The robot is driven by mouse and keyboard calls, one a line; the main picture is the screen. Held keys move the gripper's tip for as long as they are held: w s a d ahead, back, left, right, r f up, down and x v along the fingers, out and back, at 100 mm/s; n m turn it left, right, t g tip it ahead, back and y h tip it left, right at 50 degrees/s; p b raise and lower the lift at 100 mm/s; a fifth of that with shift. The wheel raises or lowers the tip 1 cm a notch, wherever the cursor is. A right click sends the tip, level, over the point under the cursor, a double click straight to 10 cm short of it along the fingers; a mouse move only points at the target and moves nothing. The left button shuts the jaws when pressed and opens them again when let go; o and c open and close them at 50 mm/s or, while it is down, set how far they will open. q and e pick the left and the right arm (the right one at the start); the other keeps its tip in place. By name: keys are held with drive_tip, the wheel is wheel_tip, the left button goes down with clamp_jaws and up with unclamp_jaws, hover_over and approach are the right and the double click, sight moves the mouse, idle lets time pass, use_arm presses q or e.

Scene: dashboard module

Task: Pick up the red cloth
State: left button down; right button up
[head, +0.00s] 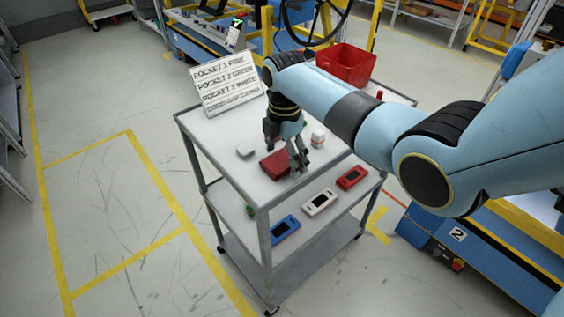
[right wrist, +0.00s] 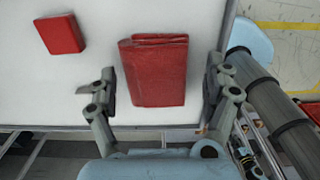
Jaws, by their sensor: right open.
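The red cloth (head: 273,165) lies folded on the white top of the grey cart (head: 226,168). In the right wrist view the folded red cloth (right wrist: 155,72) shows as a thick rectangle with layered folds along its far edge. My right gripper (head: 286,156) points down over the cart top, next to the cloth. Its fingers are open, one on each side of the cloth in the right wrist view, with a gap on both sides. Part of the cloth is hidden by a finger in the head view. My left gripper is not in view.
A smaller red block (right wrist: 60,34) lies beside the cloth. A grey block (head: 245,151) and a small white item (head: 318,139) are also on the top. A sign (head: 227,84) and a red bin (head: 346,64) stand behind. Blue, white and red devices lie on the shelf below.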

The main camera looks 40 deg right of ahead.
drive_tip(key=c, duration=1.2)
drive_tip(key=shift+r, duration=0.1)
drive_tip(key=shift+r, duration=0.35)
drive_tip(key=r, duration=0.1)
drive_tip(key=d+r, duration=0.1)
drive_tip(key=r, duration=0.1)
drive_tip(key=shift+s+r, duration=0.2)
drive_tip(key=shift+r, duration=0.1)
drive_tip(key=s+d+r, duration=0.2)
drive_tip(key=d, duration=0.1)
drive_tip(key=s+d+r, duration=0.1)
drive_tip(key=d+r, duration=0.1)
drive_tip(key=d, duration=0.1)
drive_tip(key=s+d+r+b, duration=0.1)
drive_tip(key=s+d+r, duration=0.1)
drive_tip(key=d, duration=0.1)
drive_tip(key=shift+s+r, duration=0.25)
drive_tip(key=shift+s, duration=0.1)
